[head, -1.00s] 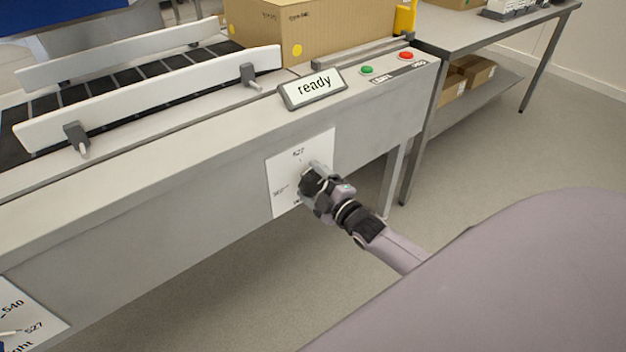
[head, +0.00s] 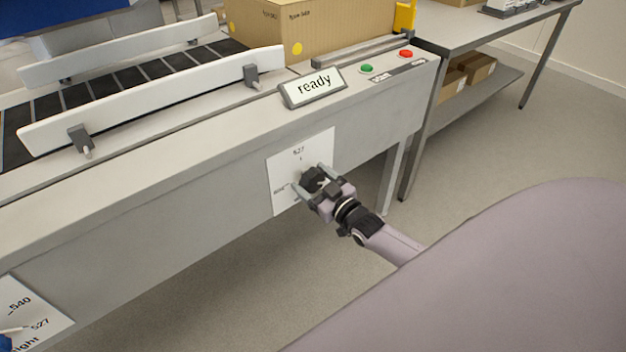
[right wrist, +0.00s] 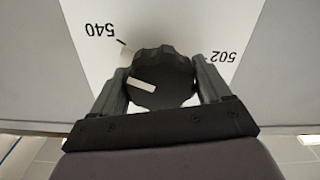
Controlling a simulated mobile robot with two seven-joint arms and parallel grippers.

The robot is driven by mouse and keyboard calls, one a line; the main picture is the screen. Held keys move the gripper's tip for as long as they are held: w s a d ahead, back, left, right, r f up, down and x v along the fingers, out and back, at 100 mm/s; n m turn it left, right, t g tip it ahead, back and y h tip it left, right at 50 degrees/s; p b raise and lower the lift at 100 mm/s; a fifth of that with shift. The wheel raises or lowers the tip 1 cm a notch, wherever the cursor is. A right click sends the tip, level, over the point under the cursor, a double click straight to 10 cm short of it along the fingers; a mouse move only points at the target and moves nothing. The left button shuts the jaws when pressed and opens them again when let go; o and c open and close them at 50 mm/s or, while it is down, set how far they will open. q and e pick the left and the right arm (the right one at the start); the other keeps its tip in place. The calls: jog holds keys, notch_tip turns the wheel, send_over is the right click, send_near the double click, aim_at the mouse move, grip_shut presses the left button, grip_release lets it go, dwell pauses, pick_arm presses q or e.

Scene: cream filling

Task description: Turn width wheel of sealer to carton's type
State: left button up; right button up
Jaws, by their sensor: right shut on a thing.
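The width wheel (right wrist: 162,76) is a black knurled knob with a white pointer bar. It sits on a white scale plate (head: 285,168) on the sealer's front panel. My right gripper (head: 312,180) is shut on the wheel, one finger on each side; the same gripper (right wrist: 158,85) shows in the right wrist view. There the pointer bar lies toward the left finger. The 540 mark is at upper left and 502 at right. In the head view, 527 is at the plate's top. The carton (head: 320,25) stands on the sealer; its type print is too small to read. My left gripper is not in view.
A "ready" display (head: 313,87) and green (head: 367,68) and red (head: 406,54) buttons are on the sealer's top. White guide rails (head: 160,98) flank the rollers. Another scale plate (head: 35,310) is at lower left. A side table (head: 490,35) stands at right.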

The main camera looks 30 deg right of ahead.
aim_at(316, 184)
jog(key=shift+f+m, duration=0.1)
jog(key=shift+m, duration=0.5)
jog(key=o, duration=1)
jog(key=shift+s, duration=0.1)
jog(key=s, duration=0.2)
jog(key=s+p, duration=0.2)
jog(key=s, duration=0.1)
jog(key=shift+s+d, duration=0.25)
jog(key=shift+s, duration=0.8)
